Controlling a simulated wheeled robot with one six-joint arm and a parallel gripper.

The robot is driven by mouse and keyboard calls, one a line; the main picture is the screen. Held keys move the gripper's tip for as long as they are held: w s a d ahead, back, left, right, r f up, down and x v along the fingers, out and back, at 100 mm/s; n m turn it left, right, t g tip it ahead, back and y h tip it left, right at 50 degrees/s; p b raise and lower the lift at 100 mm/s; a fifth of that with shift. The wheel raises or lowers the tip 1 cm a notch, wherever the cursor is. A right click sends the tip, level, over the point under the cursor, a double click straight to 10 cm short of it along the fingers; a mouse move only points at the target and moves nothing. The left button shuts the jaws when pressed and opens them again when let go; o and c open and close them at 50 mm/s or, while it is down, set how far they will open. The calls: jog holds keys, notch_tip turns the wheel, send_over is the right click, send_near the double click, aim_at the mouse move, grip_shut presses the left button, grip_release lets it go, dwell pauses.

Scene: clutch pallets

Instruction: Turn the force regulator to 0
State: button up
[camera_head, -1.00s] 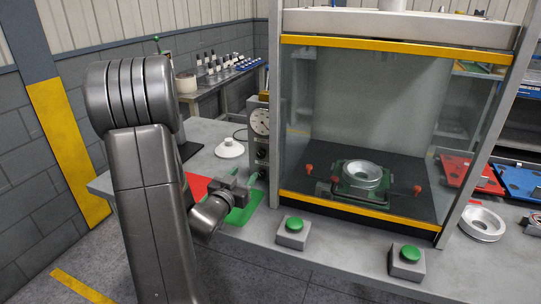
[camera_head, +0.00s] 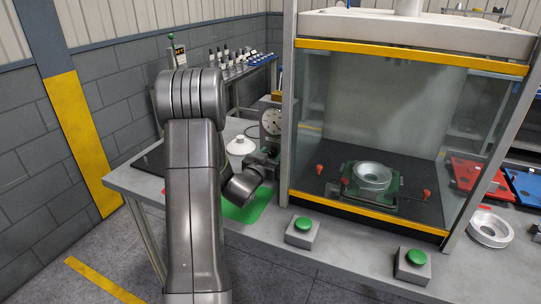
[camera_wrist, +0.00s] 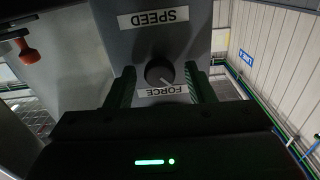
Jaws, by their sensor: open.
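The force regulator is a dark round knob (camera_wrist: 158,71) on a grey panel. The FORCE label (camera_wrist: 163,91) appears upside down beside it in the wrist view, and a SPEED label (camera_wrist: 153,18) is farther along the panel. My gripper (camera_wrist: 160,70) is open, with one finger on each side of the knob and visible gaps between. A thin light mark shows on the knob, but its setting is too small to read. In the head view my gripper (camera_head: 268,160) is at the panel below the round gauge (camera_head: 272,122), and the knob is hidden there.
The glass-fronted press (camera_head: 375,120) stands right of the panel. Green push buttons (camera_head: 303,224) (camera_head: 414,257) sit on the table's front edge. A white cone-shaped part (camera_head: 240,145) lies left of the gauge, and a green mat (camera_head: 247,207) lies below my gripper.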

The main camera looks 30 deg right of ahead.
jog(key=c, duration=0.9)
jog(key=shift+c, duration=0.2)
jog(key=shift+n, duration=0.3)
jog(key=n+b, duration=0.1)
jog(key=n, duration=0.7)
jog(key=shift+w, duration=0.1)
jog(key=n+p, duration=0.1)
jog(key=n, duration=0.4)
jog(key=shift+a+n, duration=0.1)
jog(key=shift+n, duration=0.3)
jog(key=shift+f+n+p, duration=0.15)
jog(key=shift+n+p, duration=0.5)
jog(key=shift+n, duration=1.35)
